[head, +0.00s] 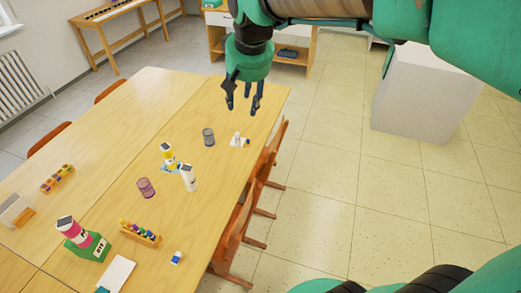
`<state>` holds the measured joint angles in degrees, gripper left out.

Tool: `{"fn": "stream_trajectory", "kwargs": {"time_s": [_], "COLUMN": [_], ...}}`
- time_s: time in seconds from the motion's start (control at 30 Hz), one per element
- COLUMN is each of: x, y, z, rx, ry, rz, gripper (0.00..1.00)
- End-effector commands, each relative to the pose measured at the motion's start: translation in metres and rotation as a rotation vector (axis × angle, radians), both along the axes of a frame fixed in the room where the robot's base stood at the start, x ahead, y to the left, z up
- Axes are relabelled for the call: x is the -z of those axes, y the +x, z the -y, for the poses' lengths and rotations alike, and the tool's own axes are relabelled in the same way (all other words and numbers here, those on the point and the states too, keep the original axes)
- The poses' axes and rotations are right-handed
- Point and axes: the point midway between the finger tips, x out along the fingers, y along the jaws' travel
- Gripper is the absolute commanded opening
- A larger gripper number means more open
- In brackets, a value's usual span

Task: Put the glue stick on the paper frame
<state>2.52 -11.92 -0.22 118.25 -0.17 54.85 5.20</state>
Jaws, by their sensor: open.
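My gripper (243,105) is open, points down and hangs above the far right end of the wooden table (130,115). Nothing shows between its fingers. A small white item with a blue part (177,258) stands near the table's front edge; it may be the glue stick, but it is too small to be sure. A flat white piece (118,271) lies left of it, and small white pieces (237,141) lie below my gripper near the right edge. I cannot tell which of these is the paper frame.
A grey cup (208,136), a yellow bottle (168,155), a white bottle (189,179), a purple cup (146,187) and a rack of coloured pots (141,233) stand on the table. Chairs (243,207) line the right edge.

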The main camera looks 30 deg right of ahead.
Motion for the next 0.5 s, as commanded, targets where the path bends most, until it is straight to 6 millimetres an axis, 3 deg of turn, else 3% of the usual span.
{"fn": "stream_trajectory", "kwargs": {"time_s": [0.23, 0.5], "x": [-0.003, 0.010], "y": [-0.070, -0.141], "z": [-0.009, -0.017], "rx": [-0.036, -0.076], "ry": [-0.009, -0.021], "rz": [0.048, 0.096], "gripper": [0.43, 0.43]}}
